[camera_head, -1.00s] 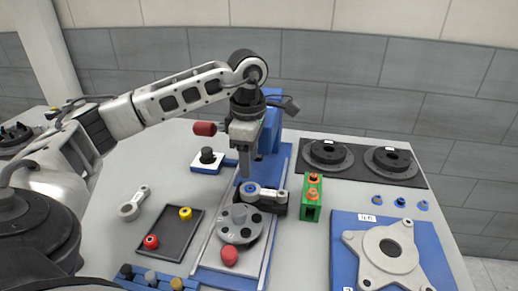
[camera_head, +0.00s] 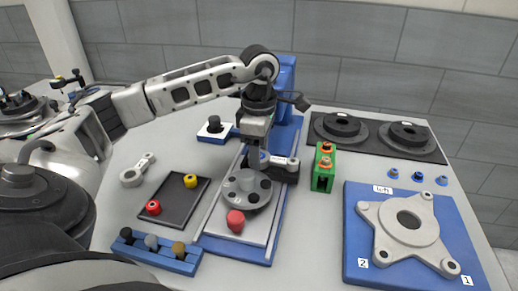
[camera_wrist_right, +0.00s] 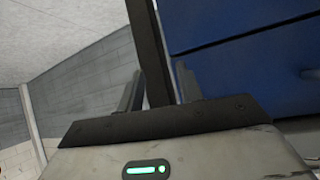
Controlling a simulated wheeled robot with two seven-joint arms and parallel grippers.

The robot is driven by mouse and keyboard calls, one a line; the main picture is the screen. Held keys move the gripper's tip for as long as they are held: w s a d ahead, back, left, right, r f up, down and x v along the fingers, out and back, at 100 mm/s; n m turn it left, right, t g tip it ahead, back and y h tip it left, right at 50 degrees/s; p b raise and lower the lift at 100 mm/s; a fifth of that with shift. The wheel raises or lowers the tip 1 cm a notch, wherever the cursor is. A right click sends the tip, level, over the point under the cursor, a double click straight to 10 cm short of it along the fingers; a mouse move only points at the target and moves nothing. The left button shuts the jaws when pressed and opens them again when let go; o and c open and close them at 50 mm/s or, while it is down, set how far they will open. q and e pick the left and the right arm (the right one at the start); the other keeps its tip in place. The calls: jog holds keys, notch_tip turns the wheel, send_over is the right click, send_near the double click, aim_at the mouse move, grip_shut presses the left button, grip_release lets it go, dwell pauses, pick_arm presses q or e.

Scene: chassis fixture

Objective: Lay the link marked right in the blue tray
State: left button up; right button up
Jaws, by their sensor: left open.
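One grey link (camera_head: 137,172) with a ring end lies loose on the table at the left. A second grey link (camera_head: 282,163) sits at the black block of the central blue fixture. No "right" mark is readable on either. My left gripper (camera_head: 258,160) is open, pointing down at this second link's ring end and largely hiding it; I cannot tell whether it touches. A blue panel (camera_head: 353,225) at the right carries a star-shaped grey plate and white labels; I cannot tell if it is the blue tray. My right gripper (camera_wrist_right: 158,92) shows in its wrist view, fingers apart.
A dark tray (camera_head: 172,213) holds a red and a yellow piece. A blue rack (camera_head: 157,256) with plugs stands at the front. A green block (camera_head: 324,172) stands right of the fixture. A black board (camera_head: 433,152) with round parts lies at the back right.

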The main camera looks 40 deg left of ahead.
pick_arm(q)
jog(key=c, duration=0.6)
jog(key=shift+r, duration=0.15)
jog(key=shift+r+p, duration=0.65)
jog(key=shift+r, duration=0.05)
jog(key=shift+r+p, duration=1.3)
jog(key=shift+r, duration=0.45)
jog(key=shift+f, duration=0.1)
